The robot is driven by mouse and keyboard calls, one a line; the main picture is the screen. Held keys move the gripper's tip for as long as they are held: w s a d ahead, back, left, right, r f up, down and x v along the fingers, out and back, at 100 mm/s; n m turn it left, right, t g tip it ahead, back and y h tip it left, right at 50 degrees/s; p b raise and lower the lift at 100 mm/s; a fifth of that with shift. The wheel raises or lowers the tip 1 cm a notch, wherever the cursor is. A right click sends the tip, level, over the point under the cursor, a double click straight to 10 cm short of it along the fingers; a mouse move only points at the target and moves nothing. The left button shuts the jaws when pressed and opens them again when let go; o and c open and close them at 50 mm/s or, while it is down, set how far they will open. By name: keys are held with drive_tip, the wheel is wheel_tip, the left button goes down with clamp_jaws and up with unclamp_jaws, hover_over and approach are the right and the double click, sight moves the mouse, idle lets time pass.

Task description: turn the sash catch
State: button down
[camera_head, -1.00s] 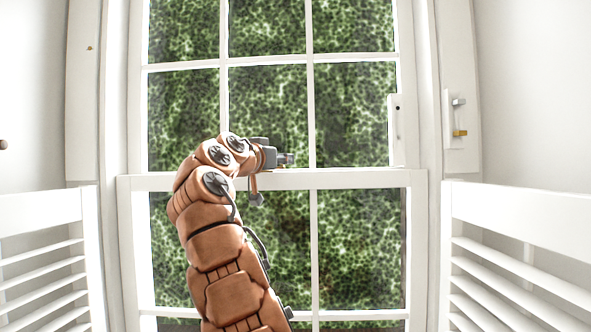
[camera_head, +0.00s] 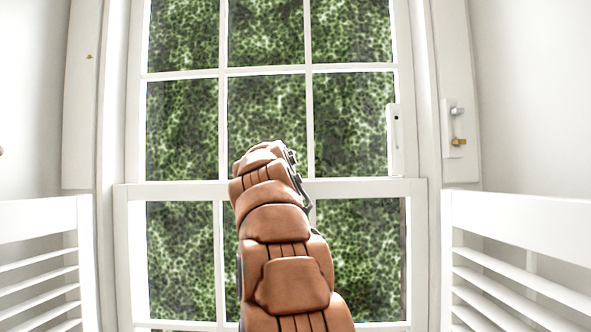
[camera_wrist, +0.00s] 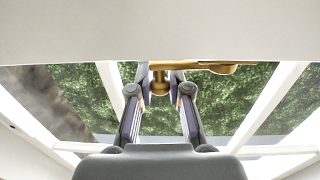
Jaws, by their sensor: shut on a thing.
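The brass sash catch (camera_wrist: 208,66) shows in the wrist view at the upper middle. Its lever reaches to the right, ending in a rounded tip, and a round knob-like brass part hangs between my fingers. My gripper (camera_wrist: 160,88) has its two dark fingers on either side of that brass part and is shut on it. In the head view my arm hides both the gripper and the catch, at the meeting rail (camera_head: 365,188) of the white window.
White louvred shutters stand at the left (camera_head: 40,220) and right (camera_head: 520,224). A white handle (camera_head: 394,140) is on the sash's right stile. A small plate with a brass latch (camera_head: 458,141) is on the right frame. A pale bar crosses the top of the wrist view.

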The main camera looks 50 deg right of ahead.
drive_tip(key=shift+s+d+r+n+t+y, duration=0.2)
drive_tip(key=shift+d+n+t+y, duration=0.1)
drive_tip(key=shift+t, duration=0.1)
drive_tip(key=shift+a, duration=0.1)
